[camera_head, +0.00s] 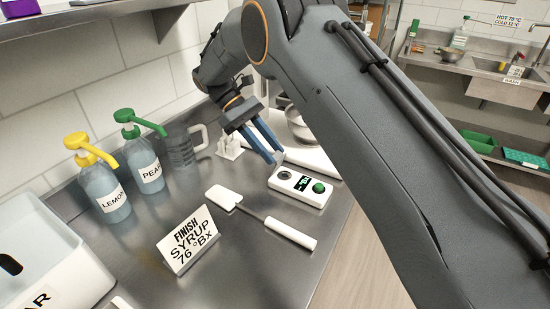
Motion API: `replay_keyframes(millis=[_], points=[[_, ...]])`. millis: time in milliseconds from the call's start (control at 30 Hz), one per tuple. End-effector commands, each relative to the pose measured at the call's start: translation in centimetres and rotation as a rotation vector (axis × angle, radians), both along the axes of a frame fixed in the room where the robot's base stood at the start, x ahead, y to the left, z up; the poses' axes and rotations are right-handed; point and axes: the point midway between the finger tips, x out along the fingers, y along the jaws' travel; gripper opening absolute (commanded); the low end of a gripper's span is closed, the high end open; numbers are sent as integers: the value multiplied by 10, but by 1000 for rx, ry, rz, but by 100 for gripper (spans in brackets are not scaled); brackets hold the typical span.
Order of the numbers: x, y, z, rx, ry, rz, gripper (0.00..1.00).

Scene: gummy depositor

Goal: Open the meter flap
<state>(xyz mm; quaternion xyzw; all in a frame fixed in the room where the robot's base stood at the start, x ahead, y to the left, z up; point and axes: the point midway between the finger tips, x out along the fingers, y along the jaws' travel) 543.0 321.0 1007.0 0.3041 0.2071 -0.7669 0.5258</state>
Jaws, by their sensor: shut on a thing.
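The meter (313,198) is a small white box on the steel counter, with a dark screen and a green button. A dark round well shows at its left end. My gripper (275,157) reaches down from above with blue fingers, and its tips are at the far left end of the meter. The fingers are close together, shut on the meter flap. The flap is mostly hidden by the fingertips, so its exact angle is hard to tell.
Lemon (103,188) and pear (146,166) pump bottles and a grey jug (180,150) stand left. A metal bowl (299,124) is behind. Bare counter lies around the spatula.

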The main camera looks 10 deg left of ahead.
Motion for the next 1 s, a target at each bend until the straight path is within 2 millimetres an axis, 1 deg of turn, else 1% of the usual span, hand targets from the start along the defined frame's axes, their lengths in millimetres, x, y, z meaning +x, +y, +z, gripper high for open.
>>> replay_keyframes(millis=[33, 300, 867, 900, 1000], points=[[2, 3, -6, -22, 9, 1, 8], [3, 7, -6, -109, 44, 1, 8], [3, 9, -4, -133, 55, 0, 8], [3, 9, -4, -133, 55, 0, 34], [3, 9, -4, -133, 55, 0, 50]])
